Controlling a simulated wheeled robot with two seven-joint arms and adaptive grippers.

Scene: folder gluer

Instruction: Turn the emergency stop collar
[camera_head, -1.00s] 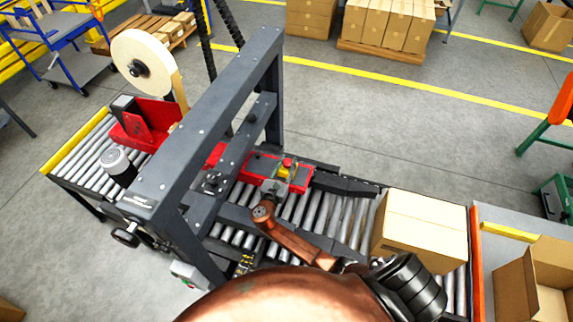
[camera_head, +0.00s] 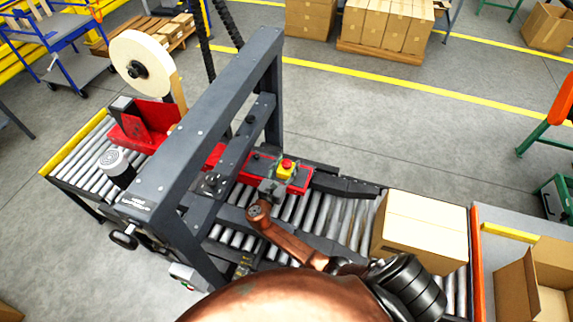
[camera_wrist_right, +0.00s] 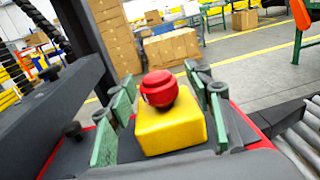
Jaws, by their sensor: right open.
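The emergency stop has a red button with a collar (camera_head: 287,164) on a yellow box (camera_head: 285,172), mounted on a red machine panel (camera_head: 262,163). In the right wrist view the red collar (camera_wrist_right: 159,88) stands on top of the yellow box (camera_wrist_right: 170,130). My right gripper (camera_head: 275,184) is open, just on the near side of the box. In the wrist view its green-padded fingers (camera_wrist_right: 160,118) stand apart to the left and right of the yellow box, with a gap to the red collar. My left gripper is not in view.
A dark gantry frame (camera_head: 209,115) rises left of the stop. A roller conveyor (camera_head: 345,222) runs below, with a closed carton (camera_head: 424,229) on it at the right. An open carton (camera_head: 545,280) lies further right.

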